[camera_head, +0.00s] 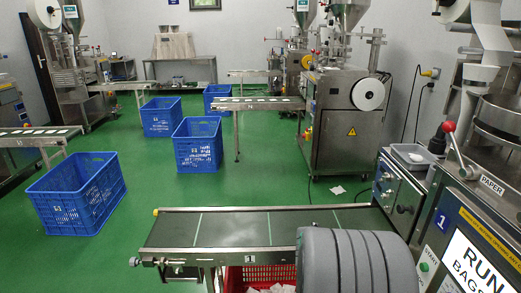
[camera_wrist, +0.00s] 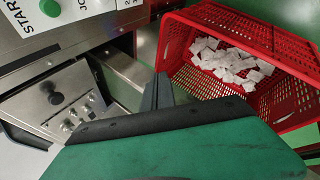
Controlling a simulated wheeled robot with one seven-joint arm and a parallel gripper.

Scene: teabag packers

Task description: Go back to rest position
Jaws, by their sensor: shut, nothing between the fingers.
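My gripper (camera_wrist: 157,92) shows in the wrist view as dark, narrow fingers near the middle, shut and empty. A green surface with a black edge fills the bottom of that view and hides the rest of it. In the head view my rounded grey arm is at the bottom, right of centre, over the near conveyor's end; the gripper itself is hidden there. A red crate (camera_wrist: 178,45) with several white teabags (camera_wrist: 228,60) lies to the right of the fingers, apart from them. The crate also shows under the conveyor in the head view (camera_head: 238,279).
The near conveyor (camera_head: 265,228) is bare. The packing machine (camera_head: 470,225) with its red-knobbed lever stands close at right; its knob panel (camera_wrist: 60,98) is left of the fingers. Several blue crates, including one (camera_head: 77,195), stand on the green floor. Floor beyond the conveyor is mostly clear.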

